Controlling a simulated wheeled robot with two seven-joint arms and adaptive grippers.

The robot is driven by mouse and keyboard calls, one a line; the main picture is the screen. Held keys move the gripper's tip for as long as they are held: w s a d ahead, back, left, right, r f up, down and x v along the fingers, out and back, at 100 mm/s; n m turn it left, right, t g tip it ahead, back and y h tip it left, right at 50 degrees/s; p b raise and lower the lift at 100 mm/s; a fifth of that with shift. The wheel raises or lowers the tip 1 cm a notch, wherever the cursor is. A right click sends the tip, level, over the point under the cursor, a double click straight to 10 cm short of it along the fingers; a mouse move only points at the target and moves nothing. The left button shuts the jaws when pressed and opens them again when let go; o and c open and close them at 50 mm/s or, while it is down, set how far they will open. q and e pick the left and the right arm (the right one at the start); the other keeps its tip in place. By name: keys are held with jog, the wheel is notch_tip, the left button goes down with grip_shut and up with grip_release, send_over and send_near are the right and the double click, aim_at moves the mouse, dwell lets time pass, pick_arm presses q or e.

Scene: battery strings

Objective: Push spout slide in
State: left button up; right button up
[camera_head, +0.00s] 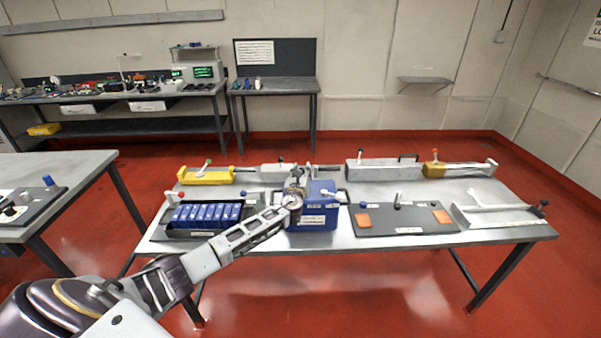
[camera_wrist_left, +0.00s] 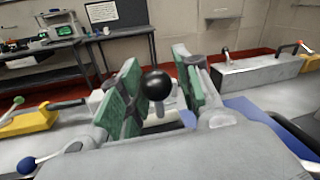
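My left gripper (camera_head: 297,178) reaches over the middle of the table, just left of and above the blue box (camera_head: 318,216). In the left wrist view its two green-padded fingers (camera_wrist_left: 158,88) stand apart. A black ball knob (camera_wrist_left: 155,85) shows in the gap between them, with no clear contact. A low grey unit (camera_head: 272,168) lies at the back of the table, beyond the gripper and partly hidden by it. I cannot tell for sure which part is the spout slide. My right gripper is not in view.
Yellow fixtures (camera_head: 206,177) stand at the back left and back right. A long grey box (camera_head: 384,170) is right of the gripper. A tray of blue cells (camera_head: 166,233), a dark board (camera_head: 400,219) and a grey channel (camera_head: 500,222) line the front. The table's right middle is clear.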

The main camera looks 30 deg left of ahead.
pick_arm(q)
jog(key=shift+o, duration=1)
jog(key=shift+s, duration=0.2)
jog(key=shift+v, duration=5.8)
